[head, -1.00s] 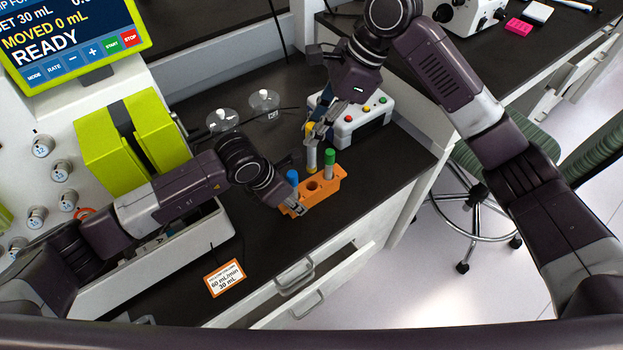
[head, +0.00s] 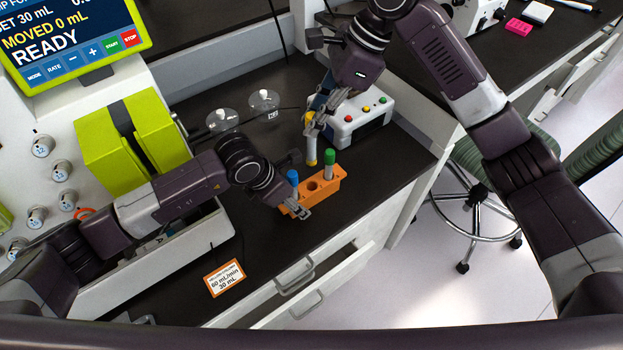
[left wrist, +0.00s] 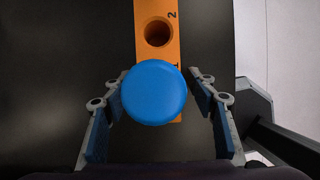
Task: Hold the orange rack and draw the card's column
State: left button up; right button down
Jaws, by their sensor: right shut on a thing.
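The orange rack (head: 330,188) stands on the black bench. It holds a blue-capped column (head: 293,178) at its left end and a green-capped column (head: 329,165) at its right end; its middle hole is empty. My right gripper (head: 314,130) is shut on a pale column with yellow ends (head: 312,150), held upright above the rack. My left gripper (head: 298,208) is at the rack's left end. In the left wrist view its fingers (left wrist: 158,100) stand open either side of the blue cap (left wrist: 154,92), with gaps beside the rack (left wrist: 146,12). The orange-edged card (head: 225,278) reads 60 mL/min, 30 mL.
A white button box (head: 345,130) stands close behind the right gripper. Two clear round vessels (head: 264,105) are behind the left arm. The pump screen (head: 70,40) reads MOVED 0 mL, READY. A drawer (head: 320,290) is open below the bench front.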

pick_arm(q)
jog(key=v, duration=1.2)
